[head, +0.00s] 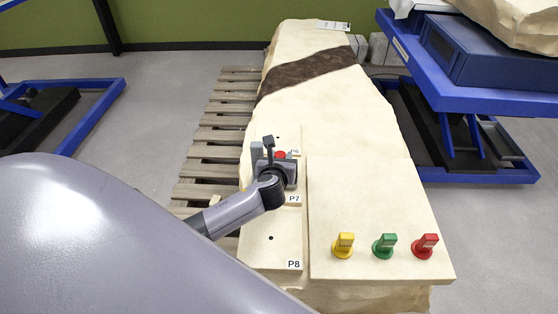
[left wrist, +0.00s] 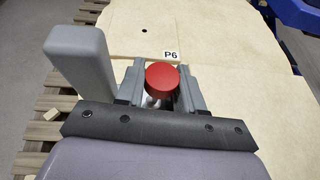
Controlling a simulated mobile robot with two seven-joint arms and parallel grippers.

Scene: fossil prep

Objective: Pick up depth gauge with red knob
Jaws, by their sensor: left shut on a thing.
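The depth gauge with red knob shows mainly as its round red knob (left wrist: 162,79) in the left wrist view, with a bit of pale metal below it. In the head view the red knob (head: 280,155) is just visible at my left gripper, between the P6 and P7 labels. My left gripper (head: 272,152) is shut on the gauge. Its fingers also show in the left wrist view (left wrist: 160,88), one on each side of the knob. The gauge's lower part is hidden by the gripper. I cannot tell whether the gauge touches the block. My right gripper is in neither view.
The pale block (head: 360,190) lies on a wooden pallet (head: 205,150). Yellow (head: 343,245), green (head: 384,246) and red (head: 425,246) tagged pieces stand at its near right. The P8 spot (head: 271,250) is free. A blue lift table (head: 470,95) stands at right.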

